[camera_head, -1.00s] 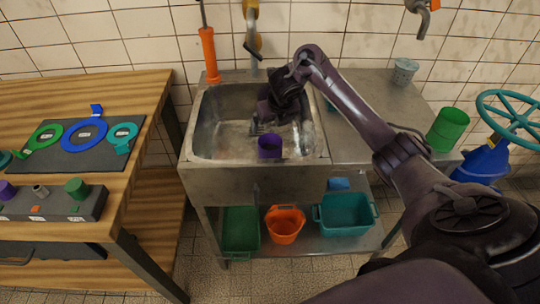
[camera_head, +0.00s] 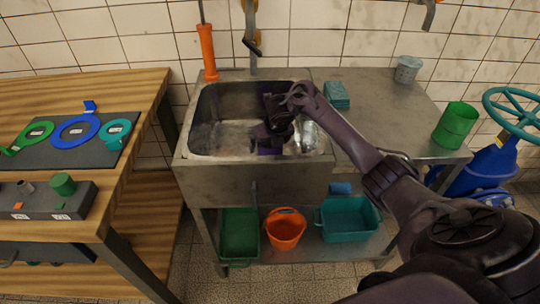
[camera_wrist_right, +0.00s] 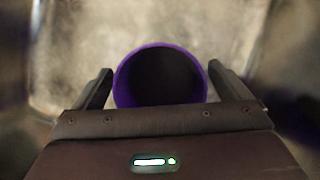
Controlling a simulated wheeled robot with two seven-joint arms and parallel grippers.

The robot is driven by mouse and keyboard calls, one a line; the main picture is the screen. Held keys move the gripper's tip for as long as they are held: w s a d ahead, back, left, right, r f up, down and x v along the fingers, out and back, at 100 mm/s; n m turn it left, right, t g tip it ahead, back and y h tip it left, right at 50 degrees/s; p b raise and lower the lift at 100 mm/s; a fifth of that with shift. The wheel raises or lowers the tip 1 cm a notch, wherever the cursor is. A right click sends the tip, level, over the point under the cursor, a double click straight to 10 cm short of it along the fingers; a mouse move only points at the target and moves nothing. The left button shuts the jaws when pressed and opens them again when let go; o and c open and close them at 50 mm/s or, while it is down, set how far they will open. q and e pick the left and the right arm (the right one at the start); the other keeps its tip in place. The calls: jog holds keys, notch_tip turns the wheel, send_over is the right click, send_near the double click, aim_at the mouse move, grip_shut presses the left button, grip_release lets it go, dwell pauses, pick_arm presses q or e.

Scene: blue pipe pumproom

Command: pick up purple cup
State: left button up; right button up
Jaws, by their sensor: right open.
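The purple cup (camera_head: 268,148) stands in the metal sink (camera_head: 222,137), mostly hidden behind my right gripper in the head view. In the right wrist view the cup (camera_wrist_right: 160,78) is seen from above, its round purple rim and dark inside facing the camera. My right gripper (camera_head: 270,133) reaches down into the sink over the cup. It is open, with one finger on each side of the cup in the right wrist view (camera_wrist_right: 160,85); I cannot tell whether the fingers touch it. My left gripper is not in view.
The sink walls surround the gripper. A wooden table (camera_head: 140,95) stands at left. Bins, including an orange bucket (camera_head: 285,232), sit on the shelf below.

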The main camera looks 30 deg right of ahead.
jog(key=shift+w+f, duration=0.15)
jog(key=shift+f, duration=0.2)
jog(key=shift+r, duration=0.1)
jog(key=c, duration=1.1)
